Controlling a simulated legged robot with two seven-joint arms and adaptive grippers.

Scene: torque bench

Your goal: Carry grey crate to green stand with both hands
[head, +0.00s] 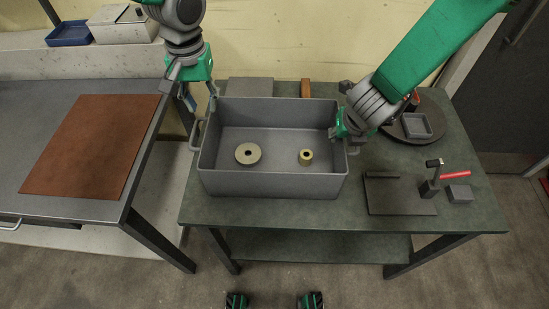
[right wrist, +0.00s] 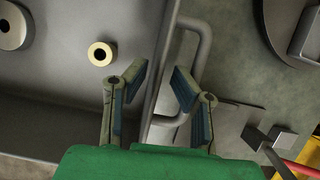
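The grey crate (head: 270,184) sits level, apparently resting, on a table with a dark green top (head: 300,212), the only green stand-like surface in view. A pale disc with a hole (head: 248,154) and a small brass ring (head: 306,157) lie in it. My left gripper (head: 201,104) is at the crate's back left corner, fingers spread, above the left handle (head: 194,136). My right gripper (head: 346,138) is at the right wall. In the right wrist view its open fingers (right wrist: 158,92) straddle the crate's wall, the right one beside the right handle (right wrist: 206,48). Contact is unclear.
A grey bench with a brown mat (head: 92,144) stands at left, across a gap. On the green top, right of the crate, are a dark plate (head: 400,195), a small grey block (head: 458,192), a red-handled tool (head: 455,175) and a round disc with a square tray (head: 415,125).

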